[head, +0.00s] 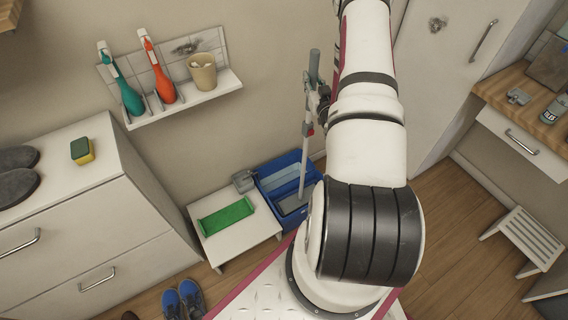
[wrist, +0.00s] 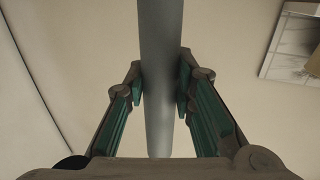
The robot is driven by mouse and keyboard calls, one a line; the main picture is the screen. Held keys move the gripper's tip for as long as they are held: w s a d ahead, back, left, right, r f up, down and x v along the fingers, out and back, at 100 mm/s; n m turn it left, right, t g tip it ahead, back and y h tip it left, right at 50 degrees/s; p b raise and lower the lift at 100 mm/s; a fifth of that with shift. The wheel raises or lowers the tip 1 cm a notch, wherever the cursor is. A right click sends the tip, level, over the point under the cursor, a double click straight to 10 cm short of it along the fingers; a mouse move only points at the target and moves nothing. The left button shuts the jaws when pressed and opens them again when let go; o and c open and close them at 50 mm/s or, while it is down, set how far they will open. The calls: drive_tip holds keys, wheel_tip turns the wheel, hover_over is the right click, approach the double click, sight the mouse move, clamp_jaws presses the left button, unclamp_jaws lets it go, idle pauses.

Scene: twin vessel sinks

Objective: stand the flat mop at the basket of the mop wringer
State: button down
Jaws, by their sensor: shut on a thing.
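The flat mop (head: 305,140) stands nearly upright in the head view, its grey handle top above my gripper and its thin pole running down to the blue mop wringer (head: 262,186). My gripper (head: 317,108), partly hidden behind my arm, is shut on the upper handle. The wrist view also shows the grey mop handle (wrist: 158,60) between the two green-padded fingers of my gripper (wrist: 160,103). The mop's lower end is at the wringer's basket in the picture; I cannot tell whether it touches. My arm hides the wringer's right part.
A low white table (head: 244,236) with a green tray (head: 226,216) stands left of the wringer. A wall shelf (head: 190,101) holds two brushes and a cup (head: 202,72). A white drawer cabinet (head: 90,220) is at left. Blue shoes (head: 183,300) lie on the floor.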

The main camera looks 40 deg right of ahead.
drive_tip(key=c, duration=1.3)
unclamp_jaws()
drive_tip(key=shift+f, duration=0.15)
drive_tip(key=shift+s, duration=0.1)
drive_tip(key=v, duration=1.2)
